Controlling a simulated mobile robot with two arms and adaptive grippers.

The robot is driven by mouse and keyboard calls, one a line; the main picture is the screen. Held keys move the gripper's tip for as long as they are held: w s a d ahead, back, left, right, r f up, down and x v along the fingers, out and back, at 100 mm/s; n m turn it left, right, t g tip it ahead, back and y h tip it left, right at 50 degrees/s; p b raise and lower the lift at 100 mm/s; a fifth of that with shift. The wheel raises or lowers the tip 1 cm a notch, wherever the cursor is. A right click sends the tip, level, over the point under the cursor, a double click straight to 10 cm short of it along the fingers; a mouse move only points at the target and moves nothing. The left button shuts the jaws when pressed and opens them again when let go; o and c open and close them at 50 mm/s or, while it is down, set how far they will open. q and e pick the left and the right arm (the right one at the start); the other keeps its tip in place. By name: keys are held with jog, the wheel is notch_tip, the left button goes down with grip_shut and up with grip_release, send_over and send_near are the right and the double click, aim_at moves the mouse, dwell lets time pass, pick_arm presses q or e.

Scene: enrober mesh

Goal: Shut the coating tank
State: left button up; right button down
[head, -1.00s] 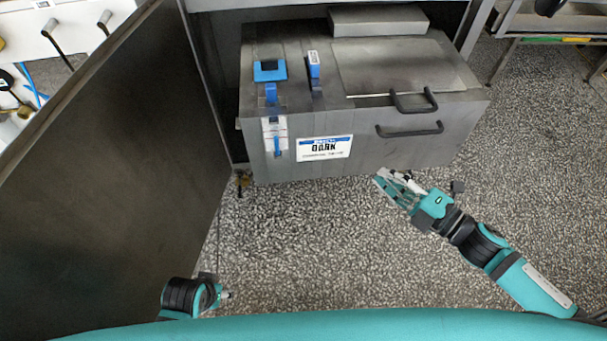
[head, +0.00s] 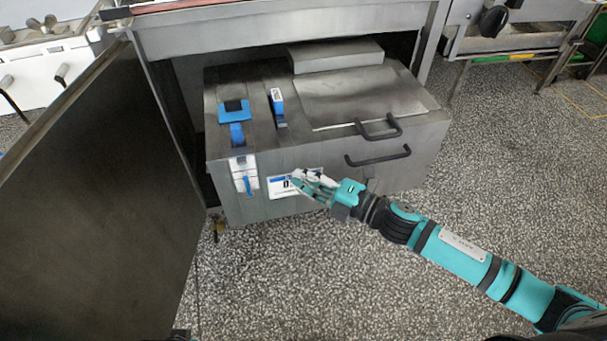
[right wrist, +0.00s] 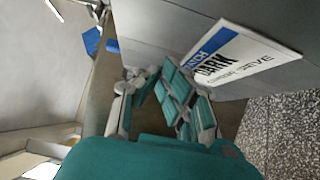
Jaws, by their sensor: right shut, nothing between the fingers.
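The coating tank (head: 400,165) is a grey metal box standing out from the housing, with a flat lid plate (head: 355,95) and two black handles. One handle (head: 378,160) is on its front face, the other (head: 378,130) at the lid's front edge. A "DARK" label (head: 285,190) is on the front and also shows in the right wrist view (right wrist: 235,58). My right gripper (head: 298,178) is shut and empty in front of this label, partly covering it, left of the front handle. In the right wrist view its fingers (right wrist: 165,85) are beside the front face; contact is unclear.
A large dark door panel (head: 90,190) stands open on the left. The grey housing (head: 290,30) is above and behind the tank. Blue latches (head: 233,112) are on the tank's left part. Speckled floor (head: 300,280) in front is clear.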

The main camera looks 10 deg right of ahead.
pick_arm(q)
jog(key=shift+r, duration=0.2)
pick_arm(e)
jog(key=shift+w, duration=0.45)
